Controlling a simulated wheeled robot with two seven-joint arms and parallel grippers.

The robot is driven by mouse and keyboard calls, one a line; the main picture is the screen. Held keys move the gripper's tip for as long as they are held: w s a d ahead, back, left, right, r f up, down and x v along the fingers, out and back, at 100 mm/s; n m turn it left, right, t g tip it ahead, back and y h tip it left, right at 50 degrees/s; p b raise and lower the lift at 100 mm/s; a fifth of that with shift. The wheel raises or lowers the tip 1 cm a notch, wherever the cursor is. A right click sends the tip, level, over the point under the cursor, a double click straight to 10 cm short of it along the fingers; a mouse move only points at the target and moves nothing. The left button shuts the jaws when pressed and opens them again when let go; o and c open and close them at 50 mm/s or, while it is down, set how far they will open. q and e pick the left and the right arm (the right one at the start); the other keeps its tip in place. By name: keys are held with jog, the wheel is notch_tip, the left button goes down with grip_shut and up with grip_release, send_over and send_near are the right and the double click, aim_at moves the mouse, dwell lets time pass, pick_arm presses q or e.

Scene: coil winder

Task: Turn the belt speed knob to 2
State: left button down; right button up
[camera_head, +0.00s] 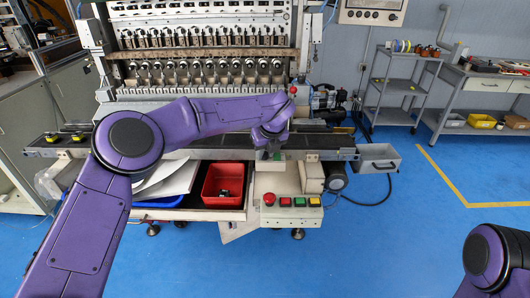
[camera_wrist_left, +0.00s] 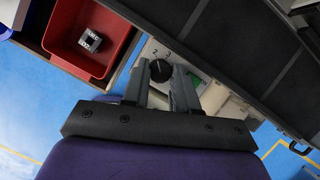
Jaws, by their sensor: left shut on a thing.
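The black belt speed knob (camera_wrist_left: 160,70) sits on a pale dial plate in the left wrist view. A 2 and a 3 are printed beside it, above it in the picture; I cannot make out a pointer mark on it. My left gripper (camera_wrist_left: 160,80) has its two grey fingers on either side of the knob and is shut on it. In the head view my left gripper (camera_head: 268,152) reaches down at the front of the machine, just above the pale control box, and hides the knob. Only part of my right arm shows at the lower right; its gripper is out of view.
The conveyor belt (camera_head: 325,142) runs along the machine front, close to my gripper. A red bin (camera_head: 207,188) with a small part inside it stands left of the control box. A button panel (camera_head: 300,214) with red, green and yellow buttons is below.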

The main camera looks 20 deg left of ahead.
pick_arm(q)
jog(key=c, duration=1.2)
grip_release()
jog(key=shift+d, duration=0.1)
jog(key=shift+o, duration=0.2)
